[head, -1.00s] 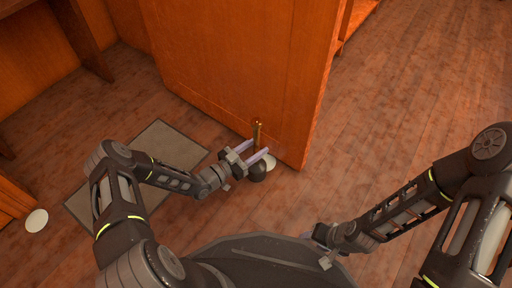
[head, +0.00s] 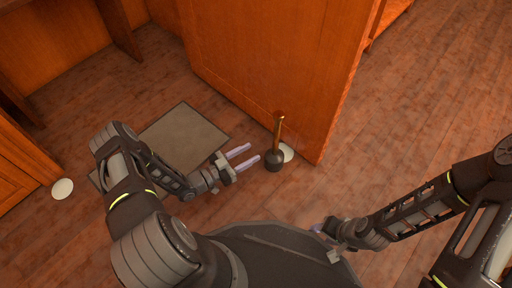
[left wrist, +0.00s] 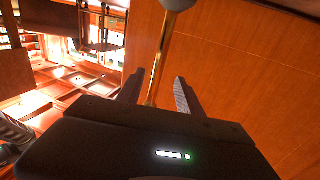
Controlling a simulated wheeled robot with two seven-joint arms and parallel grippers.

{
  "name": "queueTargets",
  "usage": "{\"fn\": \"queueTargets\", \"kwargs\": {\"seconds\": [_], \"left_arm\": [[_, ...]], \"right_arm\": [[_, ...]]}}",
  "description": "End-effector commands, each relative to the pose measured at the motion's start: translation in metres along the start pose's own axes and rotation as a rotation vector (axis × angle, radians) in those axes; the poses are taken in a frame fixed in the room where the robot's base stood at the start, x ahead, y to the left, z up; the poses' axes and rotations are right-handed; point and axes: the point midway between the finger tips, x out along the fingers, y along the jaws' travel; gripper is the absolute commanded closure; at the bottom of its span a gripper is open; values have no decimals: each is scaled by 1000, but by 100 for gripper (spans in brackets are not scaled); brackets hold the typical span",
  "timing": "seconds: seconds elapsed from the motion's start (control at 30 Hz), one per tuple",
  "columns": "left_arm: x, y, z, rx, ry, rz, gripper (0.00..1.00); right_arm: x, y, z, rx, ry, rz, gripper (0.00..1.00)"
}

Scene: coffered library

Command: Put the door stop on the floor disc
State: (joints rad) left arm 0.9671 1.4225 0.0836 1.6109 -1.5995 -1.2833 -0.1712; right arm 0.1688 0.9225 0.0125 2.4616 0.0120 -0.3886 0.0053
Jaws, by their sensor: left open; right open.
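The door stop (head: 274,158) has a dark round base and an upright brass stem, and stands near the door's lower edge. A pale floor disc (head: 287,153) shows partly behind its base; I cannot tell how far the base overlaps it. My left gripper (head: 252,153) is open and empty, its fingertips pointing at the door stop from the left, just short of it. In the left wrist view the stem (left wrist: 159,62) appears beyond and between the open fingers (left wrist: 157,85). My right gripper (head: 321,229) is open near my base, away from the door stop.
A wooden door (head: 270,60) stands just behind the door stop. A grey mat (head: 185,137) lies to the left. Another pale disc (head: 62,189) lies on the floor at far left, beside a wooden cabinet (head: 20,165). The floor at right is clear.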

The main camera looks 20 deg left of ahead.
Motion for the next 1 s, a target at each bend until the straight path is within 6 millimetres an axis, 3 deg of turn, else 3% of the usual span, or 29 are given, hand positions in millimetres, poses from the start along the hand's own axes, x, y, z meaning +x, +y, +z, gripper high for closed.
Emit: {"fn": "queueTargets", "kwargs": {"seconds": [0.67, 0.87, 1.0], "left_arm": [[1, 0, 0, -5, -6, -2, 57], [29, 2, 1, -101, -123, -48, 57], [54, 25, 9, -269, -344, -115, 57]], "right_arm": [[0, 0, 0, 0, 0, 0, 51], [0, 0, 0, 0, 0, 0, 51], [0, 0, 0, 0, 0, 0, 51]]}}
